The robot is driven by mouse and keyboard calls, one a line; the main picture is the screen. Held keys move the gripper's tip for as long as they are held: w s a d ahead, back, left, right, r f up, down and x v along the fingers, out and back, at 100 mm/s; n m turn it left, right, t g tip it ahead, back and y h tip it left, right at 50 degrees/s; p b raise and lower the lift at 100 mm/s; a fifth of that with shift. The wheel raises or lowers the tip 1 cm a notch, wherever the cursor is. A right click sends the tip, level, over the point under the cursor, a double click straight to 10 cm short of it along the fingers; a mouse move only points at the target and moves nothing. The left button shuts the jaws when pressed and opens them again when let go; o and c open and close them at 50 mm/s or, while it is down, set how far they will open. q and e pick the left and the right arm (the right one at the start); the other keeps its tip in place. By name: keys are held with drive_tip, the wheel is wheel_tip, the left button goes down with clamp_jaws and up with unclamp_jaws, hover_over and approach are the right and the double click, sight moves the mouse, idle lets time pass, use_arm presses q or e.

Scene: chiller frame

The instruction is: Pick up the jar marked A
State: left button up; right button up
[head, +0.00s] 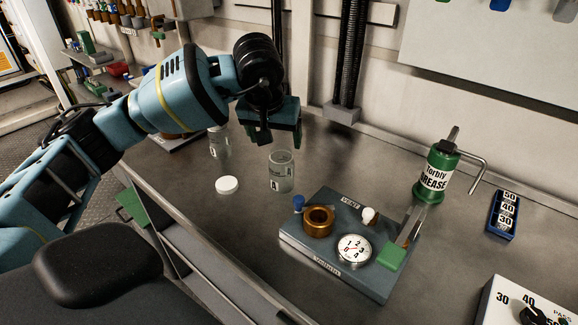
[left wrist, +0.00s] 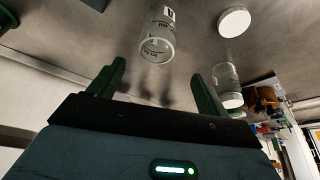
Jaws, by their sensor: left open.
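The jar marked A (head: 281,174) is clear, open-topped and upright on the grey bench, with A on its label. It also shows in the left wrist view (left wrist: 156,38), beyond and between the fingertips. My left gripper (head: 273,138) is open and empty, above and just behind the jar in the head view, apart from it. Both green fingers show in the left wrist view (left wrist: 158,72). A second clear jar (head: 219,143) stands to the left, partly hidden by my arm; its marking is too small to read. My right gripper is out of view.
A white round lid (head: 227,185) lies left of the jar. A grey fixture board (head: 333,265) with a gauge and brass ring is close in front on the right. A green grease can (head: 437,172) and a blue number block (head: 502,215) stand further right. The wall rises behind.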

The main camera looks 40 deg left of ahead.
sight(282, 170)
use_arm(q)
drive_tip(key=shift+s+f, duration=0.2)
drive_tip(key=shift+f, duration=0.05)
drive_tip(key=shift+x, duration=0.9)
drive_tip(key=x, duration=0.5)
drive_tip(key=shift+w+d+f, duration=0.1)
drive_tip(key=shift+w+d, duration=0.2)
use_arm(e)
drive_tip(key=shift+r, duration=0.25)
use_arm(q)
drive_tip(key=c, duration=1.1)
drive_tip(key=shift+o, duration=0.2)
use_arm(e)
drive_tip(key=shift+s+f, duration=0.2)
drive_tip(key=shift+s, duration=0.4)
